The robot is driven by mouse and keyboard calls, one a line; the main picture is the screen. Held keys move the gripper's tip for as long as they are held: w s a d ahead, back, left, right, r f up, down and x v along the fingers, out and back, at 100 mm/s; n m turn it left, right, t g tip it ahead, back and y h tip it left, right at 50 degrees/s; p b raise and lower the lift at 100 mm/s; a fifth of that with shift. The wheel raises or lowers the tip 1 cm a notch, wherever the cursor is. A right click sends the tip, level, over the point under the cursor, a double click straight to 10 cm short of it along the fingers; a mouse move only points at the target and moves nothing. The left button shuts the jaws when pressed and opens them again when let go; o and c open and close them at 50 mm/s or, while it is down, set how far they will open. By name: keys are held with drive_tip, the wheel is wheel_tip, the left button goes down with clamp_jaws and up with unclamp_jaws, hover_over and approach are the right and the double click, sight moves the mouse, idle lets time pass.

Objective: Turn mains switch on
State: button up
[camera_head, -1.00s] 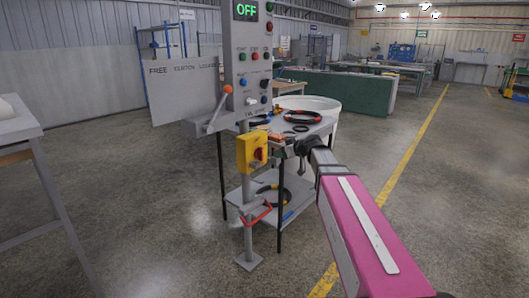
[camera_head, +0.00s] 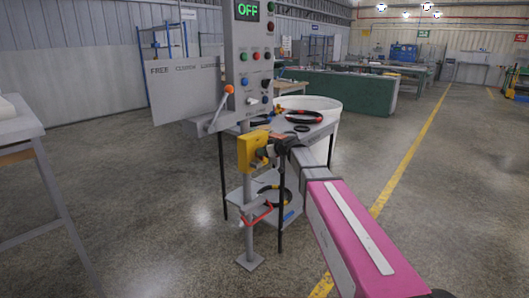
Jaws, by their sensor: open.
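The mains switch is a yellow box (camera_head: 246,152) on a grey post below the control panel. In the earlier frame its red rotary knob shows on the right face; now my gripper (camera_head: 267,151) is in front of that face and hides most of the knob. My gripper is at the end of my pink and grey arm, close against the switch. I cannot tell whether its fingers touch the knob. The panel display (camera_head: 247,11) reads OFF in green.
The control panel (camera_head: 252,60) has several coloured buttons and a lever with an orange ball (camera_head: 229,89). A grey trolley (camera_head: 318,131) with coiled hoses stands behind the post. A table (camera_head: 22,122) is at the left. The floor at the right is open.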

clamp_jaws()
drive_tip(key=shift+w, duration=0.1)
idle(0.3)
drive_tip(key=shift+w+d+f+m+g+y, duration=0.45)
drive_tip(key=shift+m+y, duration=0.65)
drive_tip(key=shift+m, duration=1.15)
drive_tip(key=shift+w+d+f+m+g+y, duration=0.1)
drive_tip(key=shift+f+m+g+y, duration=0.55)
drive_tip(key=shift+m, duration=1.55)
drive_tip(key=shift+w+d+f+m+g+y, duration=0.25)
drive_tip(key=shift+m+g+y, duration=0.35)
drive_tip(key=shift+m+y, duration=1.3)
drive_tip(key=shift+r+m+h, duration=0.1)
drive_tip(key=shift+m+h, duration=0.25)
drive_tip(key=shift+m, duration=0.1)
